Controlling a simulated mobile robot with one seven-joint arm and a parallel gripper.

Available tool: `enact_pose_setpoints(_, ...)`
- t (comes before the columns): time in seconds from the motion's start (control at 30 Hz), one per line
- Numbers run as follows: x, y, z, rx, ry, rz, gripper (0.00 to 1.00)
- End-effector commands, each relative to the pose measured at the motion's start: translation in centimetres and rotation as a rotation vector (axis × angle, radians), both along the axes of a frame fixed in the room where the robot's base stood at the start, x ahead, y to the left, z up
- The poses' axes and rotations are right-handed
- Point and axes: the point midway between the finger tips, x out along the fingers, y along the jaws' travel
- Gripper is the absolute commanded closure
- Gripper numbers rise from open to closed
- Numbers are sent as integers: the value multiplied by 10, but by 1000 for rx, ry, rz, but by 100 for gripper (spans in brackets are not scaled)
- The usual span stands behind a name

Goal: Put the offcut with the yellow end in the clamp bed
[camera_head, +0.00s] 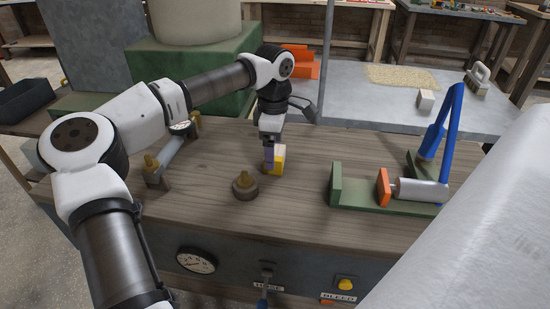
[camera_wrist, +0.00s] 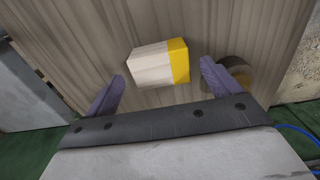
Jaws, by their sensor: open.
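The offcut with the yellow end (camera_head: 279,158) lies on the wooden bench top; in the wrist view the same offcut (camera_wrist: 155,65) shows as a pale block with its yellow end to the right. My gripper (camera_head: 269,168) is just above and beside it in the head view, partly covering it. In the wrist view my gripper (camera_wrist: 156,85) is open, its two purple fingers apart with the offcut between and beyond them; I cannot tell whether they touch it. The green clamp bed (camera_head: 375,207) stands at the right of the bench, empty, with an orange jaw plate (camera_head: 383,187) and a raised blue handle (camera_head: 447,125).
A brown knob with a brass top (camera_head: 245,186) stands just left of the offcut and also shows by the right finger in the wrist view (camera_wrist: 238,72). A pipe fitting (camera_head: 165,160) is at the left. Another pale block (camera_head: 425,101) and a brush (camera_head: 477,78) sit on the grey surface behind.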

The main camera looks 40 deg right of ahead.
Motion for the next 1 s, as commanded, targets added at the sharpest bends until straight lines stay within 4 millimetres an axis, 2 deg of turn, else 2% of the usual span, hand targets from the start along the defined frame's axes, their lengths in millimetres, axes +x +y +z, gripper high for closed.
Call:
enact_pose_setpoints(0.1, -3, -1, -20, 2, 3, -2, 11)
enact_pose_setpoints(0.2, -3, -1, -30, 0, 1, -2, 11)
enact_pose_setpoints(0.43, -3, -1, -32, 0, 0, -1, 12)
enact_pose_setpoints(0.8, -3, -1, -31, -1, -1, -1, 60)
enact_pose_setpoints(0.87, -3, -1, -31, -1, 0, -1, 63)
enact_pose_setpoints(1.0, -3, -1, -31, -1, 0, -1, 63)
